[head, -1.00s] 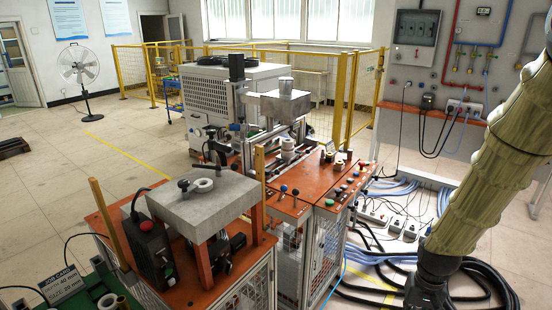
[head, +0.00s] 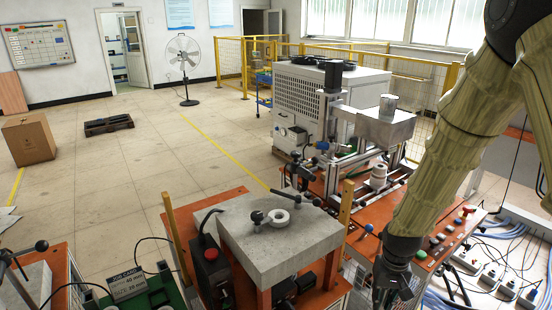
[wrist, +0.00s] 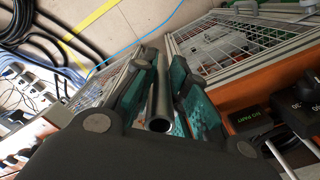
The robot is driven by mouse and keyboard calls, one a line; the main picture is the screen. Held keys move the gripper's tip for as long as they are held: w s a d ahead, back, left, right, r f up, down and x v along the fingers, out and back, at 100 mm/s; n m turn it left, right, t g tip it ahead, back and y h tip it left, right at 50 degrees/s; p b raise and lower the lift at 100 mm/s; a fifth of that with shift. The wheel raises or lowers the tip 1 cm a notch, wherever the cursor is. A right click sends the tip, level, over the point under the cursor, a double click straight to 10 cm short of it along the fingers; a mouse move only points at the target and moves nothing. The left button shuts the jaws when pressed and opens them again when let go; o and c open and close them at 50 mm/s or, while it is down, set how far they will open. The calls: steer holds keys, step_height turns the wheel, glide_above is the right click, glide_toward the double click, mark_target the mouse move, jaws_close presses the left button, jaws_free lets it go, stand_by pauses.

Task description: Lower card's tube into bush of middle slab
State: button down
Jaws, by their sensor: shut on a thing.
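In the wrist view my gripper (wrist: 164,78) is shut on a grey metal tube (wrist: 161,112), its teal pads on both sides and the tube's open end toward the camera. In the head view my gripper (head: 394,288) is low, right of the thick grey middle slab (head: 275,247) and apart from it. The tube cannot be made out there. The white ring-shaped bush (head: 279,218) sits on the slab's top beside a black clamp knob (head: 257,217).
A black control box (head: 213,268) and a wooden post (head: 178,245) stand left of the slab; another post (head: 345,212) stands at its right corner. The orange-topped press bench (head: 440,245) is behind my gripper. Another grey slab (head: 32,285) shows at lower left. Air above the middle slab is clear.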

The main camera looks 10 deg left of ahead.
steer(key=shift+a+r+p, duration=0.15)
steer(key=shift+r+p, duration=0.9)
steer(key=shift+r, duration=0.35)
steer(key=shift+a+r+p, duration=0.1)
steer(key=shift+r+p, duration=0.95)
steer(key=shift+r, duration=0.35)
